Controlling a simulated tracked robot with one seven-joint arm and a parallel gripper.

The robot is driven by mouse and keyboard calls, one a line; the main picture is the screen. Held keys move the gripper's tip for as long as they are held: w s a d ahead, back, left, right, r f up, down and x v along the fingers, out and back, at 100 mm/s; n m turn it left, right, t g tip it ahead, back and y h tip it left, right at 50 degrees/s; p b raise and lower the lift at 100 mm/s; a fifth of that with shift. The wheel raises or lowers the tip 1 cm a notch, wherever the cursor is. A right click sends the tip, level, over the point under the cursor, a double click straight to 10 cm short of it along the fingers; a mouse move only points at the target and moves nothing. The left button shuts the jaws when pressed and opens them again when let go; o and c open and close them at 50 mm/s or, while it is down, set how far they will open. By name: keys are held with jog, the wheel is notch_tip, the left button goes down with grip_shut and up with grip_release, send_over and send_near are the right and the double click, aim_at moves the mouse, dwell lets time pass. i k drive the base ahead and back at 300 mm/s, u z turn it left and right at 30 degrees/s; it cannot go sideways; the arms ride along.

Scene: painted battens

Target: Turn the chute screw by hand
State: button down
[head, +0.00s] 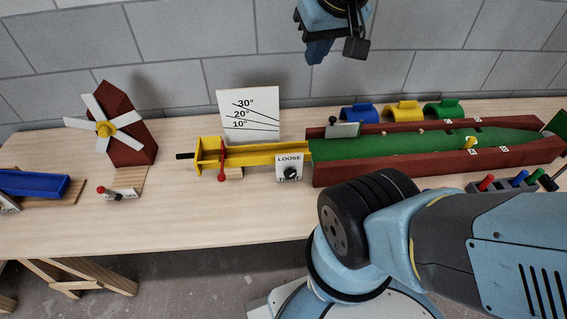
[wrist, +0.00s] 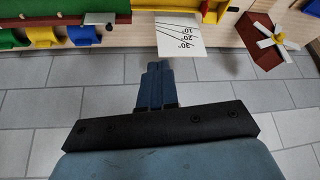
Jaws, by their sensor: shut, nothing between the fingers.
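A yellow chute (head: 265,154) lies on the table and runs right to the green lane; part of it shows at the top of the wrist view (wrist: 187,4). A white plate (head: 289,160) marked "LOOSE" stands in front of the chute. A black knob (head: 291,175) sits low on the plate and partly covers its lower lettering. My gripper (head: 317,55) is high up near the back wall, well apart from the knob. In the wrist view my gripper (wrist: 158,68) has its fingers together and empty. The knob does not show in the wrist view.
A white angle card (head: 249,116) stands behind the chute. A red windmill (head: 117,130) and a red-handled lever (head: 117,193) are at left. A green lane (head: 400,145) with red walls fills the right, with coloured arches (head: 403,111) behind. Bare table lies in front of the plate.

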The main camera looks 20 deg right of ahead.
aim_at(289, 172)
jog(key=k, duration=0.5)
jog(key=z, duration=0.5)
jog(key=k, duration=1.3)
jog(key=u, duration=1.05)
jog(key=i, duration=1)
